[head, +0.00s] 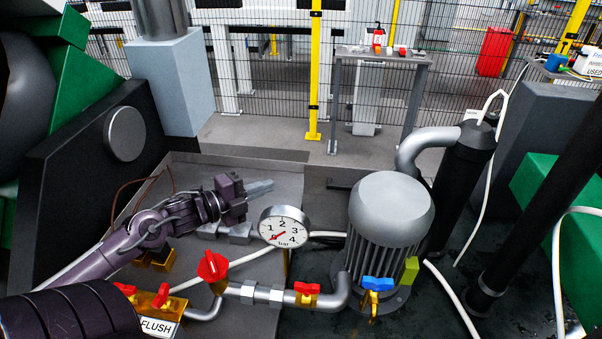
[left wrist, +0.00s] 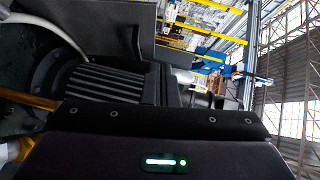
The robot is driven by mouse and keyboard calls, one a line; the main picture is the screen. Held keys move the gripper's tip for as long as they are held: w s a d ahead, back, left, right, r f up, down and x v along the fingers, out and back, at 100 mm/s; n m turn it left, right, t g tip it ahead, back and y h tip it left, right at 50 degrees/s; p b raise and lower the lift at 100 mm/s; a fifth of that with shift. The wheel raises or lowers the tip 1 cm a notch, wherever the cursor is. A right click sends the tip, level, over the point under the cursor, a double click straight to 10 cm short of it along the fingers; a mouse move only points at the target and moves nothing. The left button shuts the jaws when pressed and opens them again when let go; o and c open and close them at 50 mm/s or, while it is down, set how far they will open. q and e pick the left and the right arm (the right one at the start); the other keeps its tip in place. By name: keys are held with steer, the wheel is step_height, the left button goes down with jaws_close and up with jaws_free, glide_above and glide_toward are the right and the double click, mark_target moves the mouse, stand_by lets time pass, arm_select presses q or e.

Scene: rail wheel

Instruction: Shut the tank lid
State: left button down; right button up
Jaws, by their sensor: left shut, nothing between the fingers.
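My left gripper (head: 260,187) reaches in from the left in the head view. Its grey fingers are shut and empty, pointing right, above and behind the pressure gauge (head: 284,227). A grey sheet-metal tray or tank (head: 290,180) lies behind and below it, partly hidden by my arm. I cannot tell a separate tank lid for certain in either view. In the left wrist view the dark gripper body with a green light fills the bottom, and its fingertips are not clear. My right gripper is not in view.
A silver finned pump motor (head: 390,215) stands right of the gauge. Pipes with a red knob (head: 212,267), a red valve handle (head: 307,288) and a blue valve handle (head: 377,284) run in front. A black cylinder (head: 459,185) and white hoses stand at the right.

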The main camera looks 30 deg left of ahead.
arm_select(q)
steer(key=f, duration=0.1)
steer(key=p, duration=0.1)
glide_toward(312, 165)
steer(key=w+d, duration=0.2)
steer(key=d, duration=0.2)
steer(key=w, duration=0.1)
steer(key=w+a, duration=0.1)
steer(key=w+a+p, duration=0.1)
steer(key=shift+w+f, duration=0.2)
steer(key=shift+f, duration=0.1)
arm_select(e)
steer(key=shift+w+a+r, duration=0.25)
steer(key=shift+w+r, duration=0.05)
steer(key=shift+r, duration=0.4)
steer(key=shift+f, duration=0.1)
